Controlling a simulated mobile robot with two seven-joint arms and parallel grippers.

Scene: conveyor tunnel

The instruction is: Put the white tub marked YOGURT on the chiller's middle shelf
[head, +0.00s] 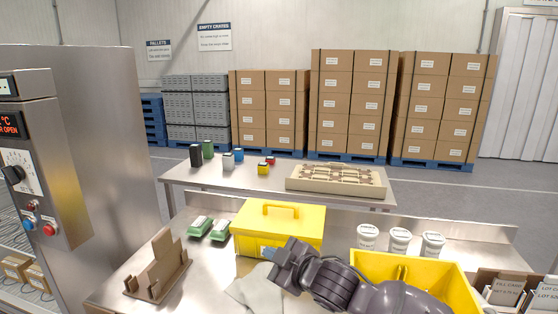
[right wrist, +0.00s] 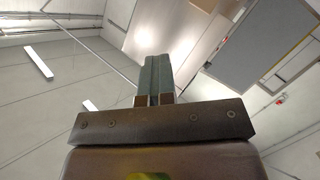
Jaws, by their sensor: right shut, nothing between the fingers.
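Three white tubs or jars with pale labels stand on the near steel table at the right: the left tub (head: 367,237), the middle tub (head: 399,240) and the right tub (head: 432,244). Their print is too small to read, so I cannot tell whether one is marked YOGURT. No chiller shelf shows that I can make out. My right gripper (head: 268,252) is in front of the yellow lidded box, left of the tubs. It is shut and empty; its fingers (right wrist: 155,80) are together in the right wrist view. My left gripper is not in view.
A yellow lidded box (head: 310,222) and an open yellow bin (head: 440,275) take up the near table. A brown stand (head: 158,270) and green-and-white packs (head: 200,225) are at its left. A steel cabinet (head: 105,130) with a control panel (head: 35,170) stands at the left.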

